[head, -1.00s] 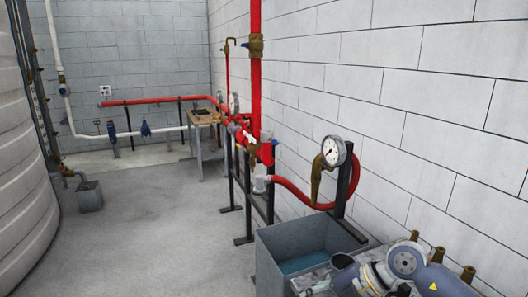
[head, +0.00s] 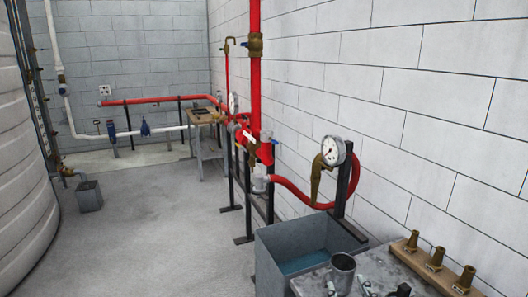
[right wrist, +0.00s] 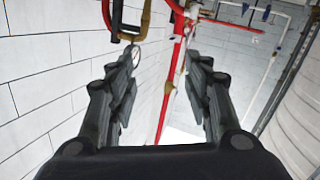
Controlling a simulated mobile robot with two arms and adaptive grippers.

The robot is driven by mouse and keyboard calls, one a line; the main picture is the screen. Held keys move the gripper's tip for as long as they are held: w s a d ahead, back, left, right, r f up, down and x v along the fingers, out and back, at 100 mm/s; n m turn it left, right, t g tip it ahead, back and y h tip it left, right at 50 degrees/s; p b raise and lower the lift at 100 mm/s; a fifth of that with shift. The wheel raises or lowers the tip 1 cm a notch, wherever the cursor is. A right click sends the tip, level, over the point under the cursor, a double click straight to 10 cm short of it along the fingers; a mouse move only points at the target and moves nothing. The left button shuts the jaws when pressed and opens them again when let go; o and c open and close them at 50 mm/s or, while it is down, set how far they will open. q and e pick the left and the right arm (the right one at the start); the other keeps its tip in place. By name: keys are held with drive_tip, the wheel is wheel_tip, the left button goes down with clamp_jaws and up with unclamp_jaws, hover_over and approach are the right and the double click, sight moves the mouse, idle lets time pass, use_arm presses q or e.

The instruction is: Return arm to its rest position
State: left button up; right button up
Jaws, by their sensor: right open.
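My right gripper (right wrist: 162,80) shows in the right wrist view. Its two dark fingers stand wide apart and nothing is between them up close. Behind the fingers I see the red pipework (right wrist: 171,90) and the white block wall (right wrist: 60,75), both apart from the gripper. In the head view I cannot make out the right arm clearly. My left gripper is not in view.
A metal table (head: 385,264) at the lower right holds a grey cup (head: 343,272) and a wooden rack with several brass nozzles (head: 438,258). A grey water tank (head: 268,262), a pressure gauge (head: 333,150) and a red hose (head: 300,198) are beside it.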

drive_tip(key=s+d+f+m+g+h, duration=0.25)
drive_tip(key=s+f+g, duration=0.45)
drive_tip(key=s+f, duration=0.5)
drive_tip(key=s+f+n+g+y, duration=0.1)
drive_tip(key=s+f+g, duration=0.2)
drive_tip(key=s+f, duration=0.3)
drive_tip(key=s+f+g+y, duration=0.1)
drive_tip(key=s+f+g, duration=0.25)
drive_tip(key=s, duration=0.45)
wheel_tip(320, 180, down, 27)
drive_tip(key=s+g, duration=0.1)
drive_tip(key=s, duration=0.1)
drive_tip(key=s+d+f+g+b, duration=0.1)
drive_tip(key=s+d+f, duration=0.1)
drive_tip(key=s+f, duration=1.3)
drive_tip(key=shift+s+d+f+n, duration=0.25)
drive_tip(key=shift+s+f+n, duration=0.15)
drive_tip(key=shift+s, duration=0.35)
drive_tip(key=shift+g, duration=0.25)
